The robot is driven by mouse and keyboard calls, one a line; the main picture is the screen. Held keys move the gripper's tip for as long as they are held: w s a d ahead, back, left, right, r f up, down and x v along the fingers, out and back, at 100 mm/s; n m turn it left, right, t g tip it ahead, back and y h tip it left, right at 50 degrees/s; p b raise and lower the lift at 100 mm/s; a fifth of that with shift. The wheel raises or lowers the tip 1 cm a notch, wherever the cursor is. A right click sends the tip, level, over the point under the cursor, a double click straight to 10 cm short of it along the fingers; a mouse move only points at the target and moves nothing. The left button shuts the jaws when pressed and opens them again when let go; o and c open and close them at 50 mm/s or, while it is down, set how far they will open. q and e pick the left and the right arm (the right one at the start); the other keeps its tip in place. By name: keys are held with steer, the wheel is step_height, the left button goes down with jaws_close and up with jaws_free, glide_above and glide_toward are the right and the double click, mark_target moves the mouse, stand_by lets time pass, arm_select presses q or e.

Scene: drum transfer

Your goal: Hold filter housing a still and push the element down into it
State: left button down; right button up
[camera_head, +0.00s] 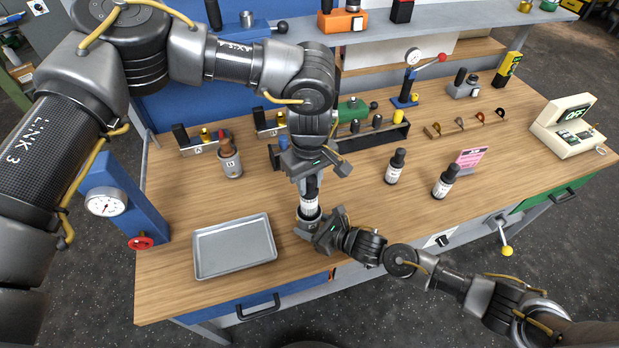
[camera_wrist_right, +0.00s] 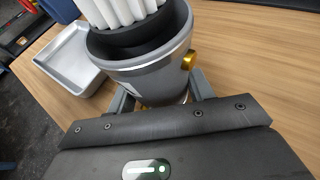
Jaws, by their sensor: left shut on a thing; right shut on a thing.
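Filter housing a (camera_head: 308,218) is a grey cup standing near the table's front edge. It also shows in the right wrist view (camera_wrist_right: 152,75), with a gold fitting on its side. My right gripper (camera_head: 318,230) is shut on the housing low on its sides. The element (camera_head: 310,205) is white and pleated with a dark upper part. My left gripper (camera_head: 312,176) is shut on its upper part from above. In the right wrist view the element (camera_wrist_right: 122,12) stands over the housing's mouth, its lower end at least partly inside. Its bottom is hidden.
An empty metal tray (camera_head: 235,247) lies left of the housing. A grey cup with a brown-topped part (camera_head: 230,160) stands behind it. Two dark bottles (camera_head: 395,167) (camera_head: 444,182) stand to the right. A black rack (camera_head: 372,137) lies behind. The front right tabletop is clear.

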mark_target(310, 205)
arm_select(q)
steer(key=shift+f, duration=4.7)
steer(key=c, duration=1.1)
jaws_free()
steer(key=shift+o, duration=0.2)
step_height(310, 205, up, 12)
arm_select(e)
steer(key=o, duration=1.3)
steer(key=shift+o, duration=0.2)
